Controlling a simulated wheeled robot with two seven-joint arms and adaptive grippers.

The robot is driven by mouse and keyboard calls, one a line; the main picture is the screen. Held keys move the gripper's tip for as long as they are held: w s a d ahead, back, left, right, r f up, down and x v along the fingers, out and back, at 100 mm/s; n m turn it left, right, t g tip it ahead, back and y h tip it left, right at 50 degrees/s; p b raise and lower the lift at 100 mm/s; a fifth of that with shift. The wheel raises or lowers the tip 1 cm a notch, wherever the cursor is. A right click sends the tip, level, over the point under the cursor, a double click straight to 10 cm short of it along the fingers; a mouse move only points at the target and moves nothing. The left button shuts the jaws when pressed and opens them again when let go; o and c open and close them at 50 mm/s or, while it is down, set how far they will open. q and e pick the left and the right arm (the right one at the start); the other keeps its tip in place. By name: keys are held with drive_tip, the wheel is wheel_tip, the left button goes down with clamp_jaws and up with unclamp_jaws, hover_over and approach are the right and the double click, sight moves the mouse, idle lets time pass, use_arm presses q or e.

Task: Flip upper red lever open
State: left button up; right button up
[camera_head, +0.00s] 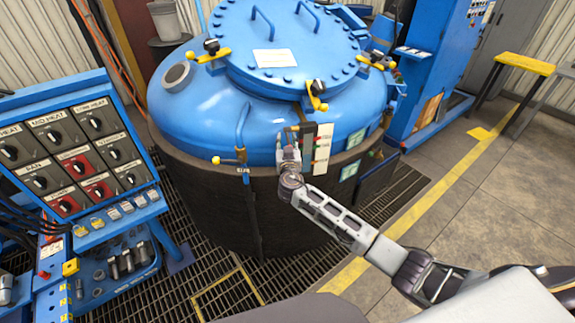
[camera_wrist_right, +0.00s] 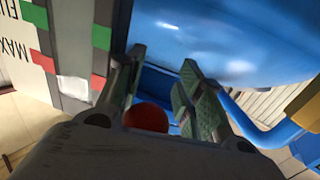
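In the right wrist view a round red knob (camera_wrist_right: 147,117), which looks like the end of a red lever, sits between the fingers of my right gripper (camera_wrist_right: 160,65), close to the palm. The fingers stand apart on either side of it; I see no clear grip. The lever's shaft is hidden. In the head view my right gripper (camera_head: 288,148) is at the front of the blue furnace (camera_head: 215,95), just left of a white level gauge strip (camera_head: 322,148), and covers the knob. My left gripper is not in view.
A gauge column with red and green marks (camera_wrist_right: 101,37) stands close beside the fingers. A blue curved pipe (camera_wrist_right: 262,130) is on the other side. A blue control panel (camera_head: 70,150) stands at left. A yellow-topped bench (camera_head: 525,63) is far right, with open floor before it.

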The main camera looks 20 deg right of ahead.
drive_tip(key=shift+s+a+f, duration=0.15)
drive_tip(key=shift+a+f, duration=0.05)
drive_tip(key=b+v, duration=0.3)
drive_tip(key=v, duration=1)
drive_tip(key=shift+s+r, duration=0.15)
drive_tip(key=shift+s, duration=0.1)
drive_tip(key=shift+d, duration=0.1)
drive_tip(key=shift+c, duration=0.3)
